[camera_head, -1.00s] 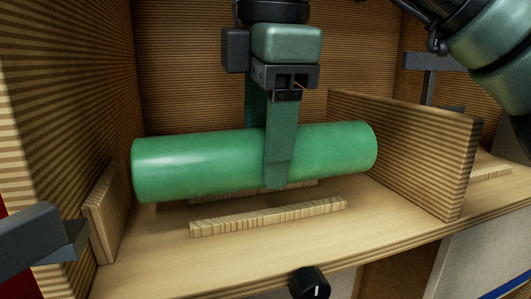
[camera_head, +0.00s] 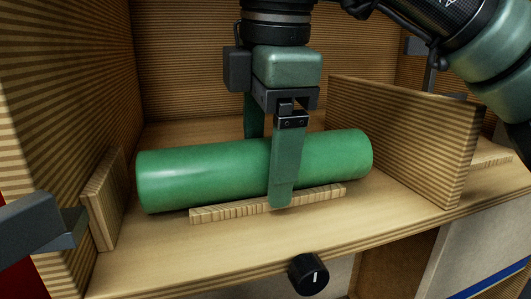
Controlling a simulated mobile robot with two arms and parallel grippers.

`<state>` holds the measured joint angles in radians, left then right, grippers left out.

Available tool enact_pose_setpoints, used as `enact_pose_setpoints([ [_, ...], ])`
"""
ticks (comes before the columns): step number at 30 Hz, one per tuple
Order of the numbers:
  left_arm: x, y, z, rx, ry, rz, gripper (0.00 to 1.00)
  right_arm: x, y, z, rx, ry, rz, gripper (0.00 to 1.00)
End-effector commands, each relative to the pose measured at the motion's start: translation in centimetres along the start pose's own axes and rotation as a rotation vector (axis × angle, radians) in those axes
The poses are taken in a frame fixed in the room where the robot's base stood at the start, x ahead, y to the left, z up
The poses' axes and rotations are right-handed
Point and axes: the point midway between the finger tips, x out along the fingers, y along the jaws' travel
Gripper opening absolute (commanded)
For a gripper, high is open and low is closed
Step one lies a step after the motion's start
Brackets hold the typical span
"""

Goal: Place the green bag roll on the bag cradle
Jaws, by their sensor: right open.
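The green bag roll (camera_head: 205,172) lies sideways in the wooden compartment, low behind the front wooden strip of the bag cradle (camera_head: 230,210). It appears to rest on the cradle; the rear strip is hidden behind it. My right gripper (camera_head: 268,165) points down over the roll, open, with one finger in front of it and the other behind. The front finger's tip is just at the front strip. A dark grey part at the left edge (camera_head: 40,230) may be my left gripper; its fingertips cannot be made out.
An upright wooden divider (camera_head: 405,140) stands right of the roll, and a short wooden end board (camera_head: 105,200) stands left of it. A black knob (camera_head: 308,274) is on the front below the shelf (camera_head: 370,225). Bare shelf lies in front of the cradle.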

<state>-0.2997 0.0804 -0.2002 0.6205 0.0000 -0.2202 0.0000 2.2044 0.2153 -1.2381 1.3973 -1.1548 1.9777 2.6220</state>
Motion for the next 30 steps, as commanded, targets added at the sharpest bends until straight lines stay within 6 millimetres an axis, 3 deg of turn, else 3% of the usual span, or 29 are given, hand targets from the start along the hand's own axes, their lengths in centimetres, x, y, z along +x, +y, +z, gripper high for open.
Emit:
enact_pose_setpoints([
  [4, -0.7, 0.0, -0.1, 0.000, 0.001, 0.000, 0.36, -0.6, 0.1, 0.0, 0.000, 0.000, 0.000, 0.82],
  [6, -0.1, 0.0, -0.1, 0.000, 0.002, 0.000, 0.36, -1.1, 0.1, 0.0, 0.003, -0.001, 0.002, 0.82],
  [18, -0.2, 0.0, -0.1, 0.000, 0.002, 0.000, 0.36, -7.4, 0.1, 0.0, 0.002, -0.002, 0.002, 0.82],
  [30, -0.3, 0.0, -0.1, 0.000, 0.001, 0.000, 0.36, -7.9, 0.1, 0.0, 0.000, 0.000, 0.000, 0.82],
])
